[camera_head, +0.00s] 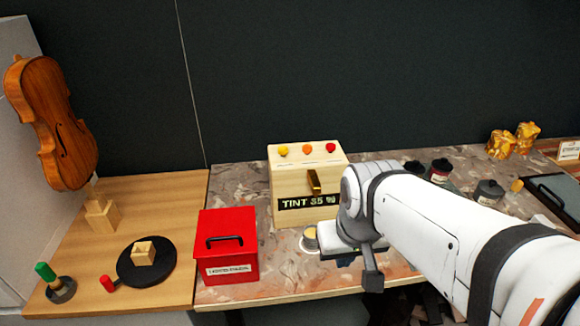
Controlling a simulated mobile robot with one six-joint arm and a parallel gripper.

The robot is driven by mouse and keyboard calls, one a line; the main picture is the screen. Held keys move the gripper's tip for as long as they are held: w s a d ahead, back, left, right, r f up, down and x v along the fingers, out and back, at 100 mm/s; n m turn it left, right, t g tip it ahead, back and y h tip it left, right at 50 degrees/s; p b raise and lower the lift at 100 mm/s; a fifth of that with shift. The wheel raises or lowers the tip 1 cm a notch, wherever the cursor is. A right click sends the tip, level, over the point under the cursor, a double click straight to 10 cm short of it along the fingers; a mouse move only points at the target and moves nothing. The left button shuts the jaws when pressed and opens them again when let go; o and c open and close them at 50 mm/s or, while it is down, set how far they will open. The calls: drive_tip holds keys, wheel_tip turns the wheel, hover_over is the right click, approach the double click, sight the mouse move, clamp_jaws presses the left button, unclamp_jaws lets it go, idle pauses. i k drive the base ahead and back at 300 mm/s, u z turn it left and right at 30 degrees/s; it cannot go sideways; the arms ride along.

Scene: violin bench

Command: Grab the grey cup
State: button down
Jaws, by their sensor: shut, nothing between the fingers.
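A small pale grey cup (309,244) with a yellowish inside stands on the stained bench top, in front of the wooden box. My gripper (371,282) is just right of the cup and in front of it, and its wrist hides part of the cup's right side. The gripper is shut and holds nothing. I cannot tell whether it touches the cup.
A wooden box (290,186) with coloured knobs and a display stands behind the cup. A red box (227,265) stands to the left. Several dark jars (488,193) are at right behind my arm.

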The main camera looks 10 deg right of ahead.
sight(309, 242)
drive_tip(key=z, duration=1.75)
drive_tip(key=k, duration=0.8)
drive_tip(key=u, duration=1.7)
drive_tip(key=i, duration=0.5)
drive_tip(key=z, duration=0.05)
